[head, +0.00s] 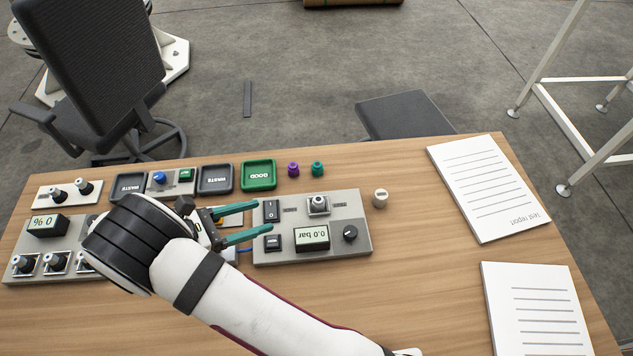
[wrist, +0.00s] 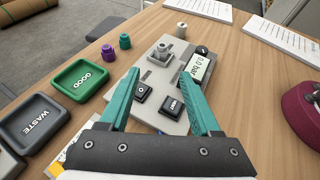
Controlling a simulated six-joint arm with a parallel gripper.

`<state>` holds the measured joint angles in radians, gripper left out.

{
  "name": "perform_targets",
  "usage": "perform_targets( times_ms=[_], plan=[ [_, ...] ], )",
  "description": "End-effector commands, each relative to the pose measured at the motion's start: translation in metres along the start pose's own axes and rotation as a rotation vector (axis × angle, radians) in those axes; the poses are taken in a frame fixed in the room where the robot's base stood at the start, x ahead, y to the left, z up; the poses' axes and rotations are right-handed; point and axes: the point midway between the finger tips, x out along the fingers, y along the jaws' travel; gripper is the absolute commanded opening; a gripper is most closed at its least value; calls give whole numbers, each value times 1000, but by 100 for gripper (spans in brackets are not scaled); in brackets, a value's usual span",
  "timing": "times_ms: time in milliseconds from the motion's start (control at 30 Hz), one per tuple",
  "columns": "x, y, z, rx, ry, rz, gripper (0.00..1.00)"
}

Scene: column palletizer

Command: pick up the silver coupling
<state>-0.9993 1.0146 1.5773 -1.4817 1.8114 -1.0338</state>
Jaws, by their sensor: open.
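A silver-grey cylindrical fitting (head: 318,203) stands upright in a square seat on the grey test box (head: 360,240). It also shows in the wrist view (wrist: 163,50), beyond the fingertips. A small pale cylinder (head: 380,198) stands on the table just right of the box, and in the wrist view (wrist: 181,30) it is farther off. I cannot tell for sure which is the silver coupling; the fitting looks the more metallic. My gripper (head: 263,217), with teal fingers, is open and empty over the box's left end. In the wrist view (wrist: 163,66) its fingers are spread above the two black switches.
A purple cap (head: 293,169) and a teal cap (head: 317,168) stand behind the box. The green GOOD tray (head: 273,176) and a dark WASTE tray (head: 231,179) lie to their left. Paper sheets (head: 487,190) lie on the right. Bare table lies in front of the box.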

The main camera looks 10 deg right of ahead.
Motion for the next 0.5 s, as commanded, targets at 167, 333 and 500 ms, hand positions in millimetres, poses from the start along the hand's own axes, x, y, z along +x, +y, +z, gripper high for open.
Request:
perform_targets(
  times_ms=[167,333,500],
  plan=[
    [54,-2,1,1,1,-8,64],
    [84,-2,1,3,2,-7,64],
    [113,-5,4,3,3,-10,64]
  ],
)
